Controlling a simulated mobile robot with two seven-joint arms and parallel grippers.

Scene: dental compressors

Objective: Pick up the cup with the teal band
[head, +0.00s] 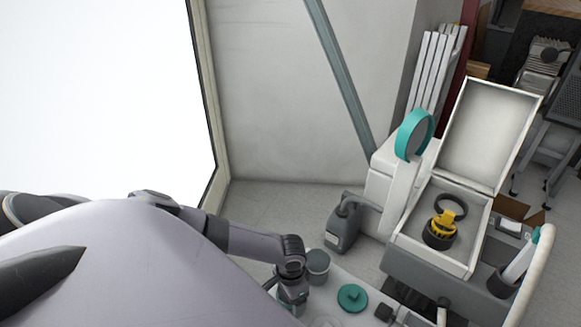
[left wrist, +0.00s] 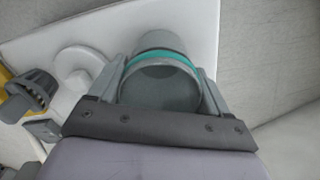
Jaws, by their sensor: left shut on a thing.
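The cup with the teal band (left wrist: 160,88) is grey and sits between the two fingers of my left gripper (left wrist: 165,95) in the left wrist view, its open mouth facing the camera. My left gripper is shut on it, one finger on each side. In the head view, my left gripper (head: 291,293) is at the bottom centre, and the cup is mostly hidden by it. I cannot tell whether the cup touches the surface below. My right gripper is not in view.
A plain grey cup (head: 318,264) stands close beside my left gripper. A teal lid (head: 353,297) lies to its right on the pale tray. A grey jug (head: 342,232) stands behind. An open white case (head: 413,243) is further right.

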